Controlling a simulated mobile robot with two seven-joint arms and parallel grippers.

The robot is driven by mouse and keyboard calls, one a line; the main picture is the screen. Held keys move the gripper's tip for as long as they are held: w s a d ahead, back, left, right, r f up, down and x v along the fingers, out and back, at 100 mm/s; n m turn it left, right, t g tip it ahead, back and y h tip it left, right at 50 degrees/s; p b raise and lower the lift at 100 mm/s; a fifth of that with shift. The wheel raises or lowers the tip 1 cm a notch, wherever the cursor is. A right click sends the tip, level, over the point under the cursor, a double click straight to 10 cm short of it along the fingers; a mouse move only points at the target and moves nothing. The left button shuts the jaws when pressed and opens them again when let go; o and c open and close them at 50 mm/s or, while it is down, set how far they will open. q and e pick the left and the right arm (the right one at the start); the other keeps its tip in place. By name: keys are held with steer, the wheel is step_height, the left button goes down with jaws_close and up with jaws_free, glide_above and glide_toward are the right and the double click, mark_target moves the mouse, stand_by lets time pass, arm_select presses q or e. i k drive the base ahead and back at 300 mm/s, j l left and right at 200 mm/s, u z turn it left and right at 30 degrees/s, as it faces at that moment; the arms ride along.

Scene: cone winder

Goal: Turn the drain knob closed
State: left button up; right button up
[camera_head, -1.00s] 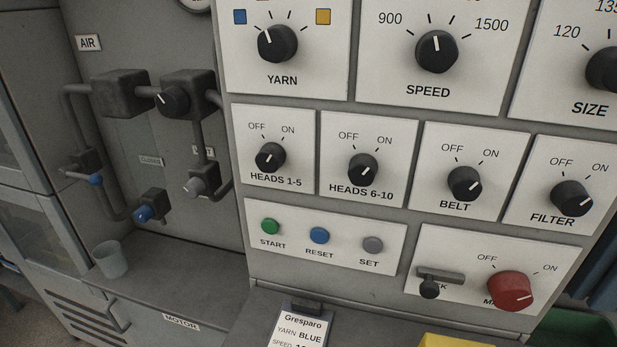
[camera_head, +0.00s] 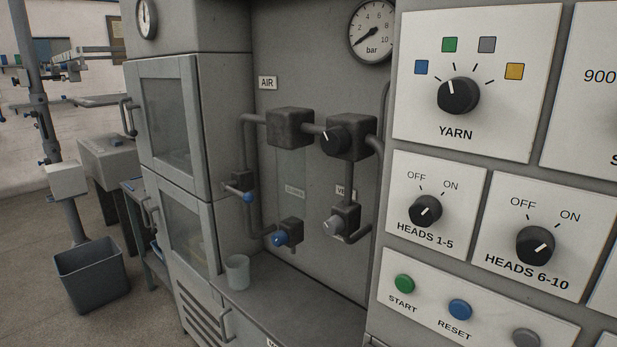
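The air section has a grey pipe loop with several valves on the left panel. A small blue-tipped valve with a lever (camera_head: 246,196) is on the left pipe. A grey knob (camera_head: 333,225) sits on a block at the right, under a partly hidden label. A black knob with a white mark (camera_head: 332,141) is on the upper right block. The small label above the blue knob is too faint to read, so I cannot tell which is the drain knob. Neither gripper is in view.
A grey cup (camera_head: 237,272) stands on the ledge below the valves. A pressure gauge (camera_head: 371,31) is above. The control panel with the YARN knob (camera_head: 458,95) juts out at right. Glass-door cabinets (camera_head: 167,121) and a bin (camera_head: 92,274) are at left.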

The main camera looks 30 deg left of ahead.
mark_target(279, 239)
steer(key=u, duration=1.15)
